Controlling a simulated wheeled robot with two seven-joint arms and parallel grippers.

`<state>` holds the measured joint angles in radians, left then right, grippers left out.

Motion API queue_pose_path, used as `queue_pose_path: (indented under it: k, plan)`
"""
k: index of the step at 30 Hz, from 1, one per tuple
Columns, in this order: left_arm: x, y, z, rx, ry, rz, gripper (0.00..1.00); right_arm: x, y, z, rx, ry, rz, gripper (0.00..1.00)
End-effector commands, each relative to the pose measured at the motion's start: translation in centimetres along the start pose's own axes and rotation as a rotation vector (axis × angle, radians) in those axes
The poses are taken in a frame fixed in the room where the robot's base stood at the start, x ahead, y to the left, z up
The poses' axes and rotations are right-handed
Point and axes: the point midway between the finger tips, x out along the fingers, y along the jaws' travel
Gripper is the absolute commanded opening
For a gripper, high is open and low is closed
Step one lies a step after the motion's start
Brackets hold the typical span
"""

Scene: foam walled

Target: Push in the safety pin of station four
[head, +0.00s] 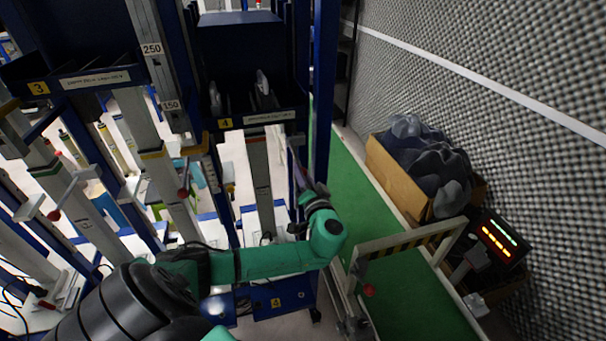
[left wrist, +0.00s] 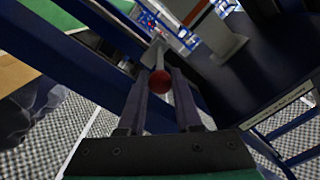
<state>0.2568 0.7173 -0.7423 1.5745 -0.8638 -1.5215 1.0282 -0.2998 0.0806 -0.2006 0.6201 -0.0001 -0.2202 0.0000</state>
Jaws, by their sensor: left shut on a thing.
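My left gripper (head: 299,172) reaches up beside the blue right-hand post of station four, whose yellow number plate (head: 225,124) shows on its shelf. In the left wrist view the gripper (left wrist: 160,88) is shut on the red ball knob (left wrist: 159,82) of the safety pin. A pale bracket or shaft (left wrist: 153,53) shows just beyond the knob. The knob is hidden in the head view, and how far the pin is in cannot be told. My right gripper is not in view.
Station three's shelf (head: 82,81) stands at the left, with another red knob (head: 183,193) between the stations. A striped barrier (head: 408,240), a cardboard box (head: 398,179) with dark foam and a lit display (head: 498,240) stand at the right.

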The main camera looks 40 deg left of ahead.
Motion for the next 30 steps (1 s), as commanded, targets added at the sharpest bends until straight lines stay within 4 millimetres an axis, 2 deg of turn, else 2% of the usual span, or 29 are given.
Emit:
queue_pose_path:
  k: [20,26,30]
  plan:
    - [0.1,0.2,0.2,0.002,-0.002,0.001,0.0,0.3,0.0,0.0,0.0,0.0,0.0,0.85]
    - [3.1,0.6,0.6,0.0,-0.003,-0.003,0.0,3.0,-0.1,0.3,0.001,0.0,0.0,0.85]
    - [4.4,0.2,0.3,0.0,-0.002,0.0,0.0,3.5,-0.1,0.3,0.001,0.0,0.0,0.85]
